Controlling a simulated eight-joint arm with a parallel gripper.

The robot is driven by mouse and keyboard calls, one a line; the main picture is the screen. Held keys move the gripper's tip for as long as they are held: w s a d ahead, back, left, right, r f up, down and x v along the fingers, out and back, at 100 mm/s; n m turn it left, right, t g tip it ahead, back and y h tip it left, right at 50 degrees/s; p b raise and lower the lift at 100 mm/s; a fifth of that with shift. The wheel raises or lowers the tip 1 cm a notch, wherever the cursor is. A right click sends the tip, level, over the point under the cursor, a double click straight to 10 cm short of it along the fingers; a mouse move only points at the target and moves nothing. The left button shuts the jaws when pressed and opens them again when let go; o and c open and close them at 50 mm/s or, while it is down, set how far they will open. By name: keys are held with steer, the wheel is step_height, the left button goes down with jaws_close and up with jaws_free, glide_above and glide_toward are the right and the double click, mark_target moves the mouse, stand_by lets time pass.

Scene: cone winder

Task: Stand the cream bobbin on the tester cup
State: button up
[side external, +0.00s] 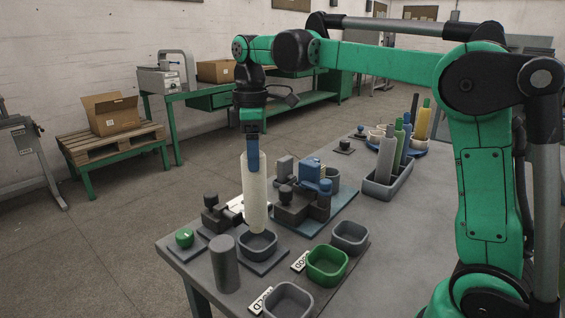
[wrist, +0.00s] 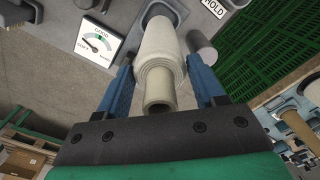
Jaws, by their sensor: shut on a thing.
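The cream bobbin (side external: 256,195) is upright in my gripper (side external: 252,160), whose blue fingers are shut on its upper part. Its lower end is over or just inside the mouth of a grey square cup (side external: 258,251), which looks like the tester cup. I cannot tell whether it touches the cup's floor. In the wrist view the bobbin (wrist: 161,50) lies between the two blue fingers of my gripper (wrist: 163,80), pointing away toward the cup (wrist: 165,7), which it partly hides. A white dial gauge (wrist: 98,42) is beside it.
A grey cylinder (side external: 224,264) stands close to the cup's front left. A green-topped button (side external: 184,238) is at the left edge. A green bin (side external: 327,266) and grey bins (side external: 349,237) are to the right. A blue-grey machine (side external: 305,190) is behind. A rack (side external: 387,188) holds bobbins.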

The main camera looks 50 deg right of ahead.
mark_target(254, 176)
steer(key=shift+f, duration=1.35)
steer(key=shift+f, duration=0.75)
steer(key=shift+f, duration=0.4)
steer(key=o, duration=1.3)
steer(key=shift+c, duration=0.2)
